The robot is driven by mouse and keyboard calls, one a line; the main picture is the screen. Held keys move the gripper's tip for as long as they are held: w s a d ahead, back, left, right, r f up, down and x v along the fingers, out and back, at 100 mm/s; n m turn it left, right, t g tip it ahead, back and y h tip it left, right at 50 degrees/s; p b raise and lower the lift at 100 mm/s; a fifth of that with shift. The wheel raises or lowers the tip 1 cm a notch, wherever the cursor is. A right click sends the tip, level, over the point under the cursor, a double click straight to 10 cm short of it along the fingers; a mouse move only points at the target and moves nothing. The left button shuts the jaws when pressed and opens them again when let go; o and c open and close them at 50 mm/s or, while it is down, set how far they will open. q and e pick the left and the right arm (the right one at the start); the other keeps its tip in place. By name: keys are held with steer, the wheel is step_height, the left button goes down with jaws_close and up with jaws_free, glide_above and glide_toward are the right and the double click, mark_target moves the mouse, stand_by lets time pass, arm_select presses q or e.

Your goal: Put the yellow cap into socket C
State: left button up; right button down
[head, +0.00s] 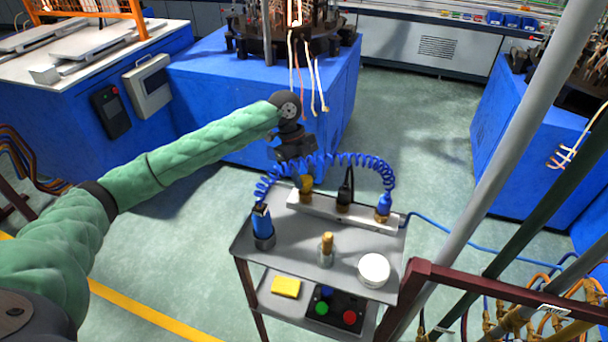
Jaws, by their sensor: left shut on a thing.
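My left gripper (304,176) reaches down over the left end of the grey socket bar (325,208) at the back of the cart. It is shut on the yellow cap (306,187), which is upright at the bar's left position. I cannot tell whether the cap is seated or just above the socket. A black plug (344,194) stands in the bar's middle and a blue plug (383,206) at its right end. Socket letters are too small to read. My right gripper is not in view.
A coiled blue hose (340,158) arches close around the gripper and bar. On the cart top (291,254) stand a blue-handled tool (262,226), a brass-topped piece (327,246) and a white round container (374,269). Below are a yellow block (286,287) and a button box (335,308).

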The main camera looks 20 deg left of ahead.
arm_select(q)
steer(key=shift+f, duration=1.45)
stand_by(0.9)
steer(key=o, duration=1)
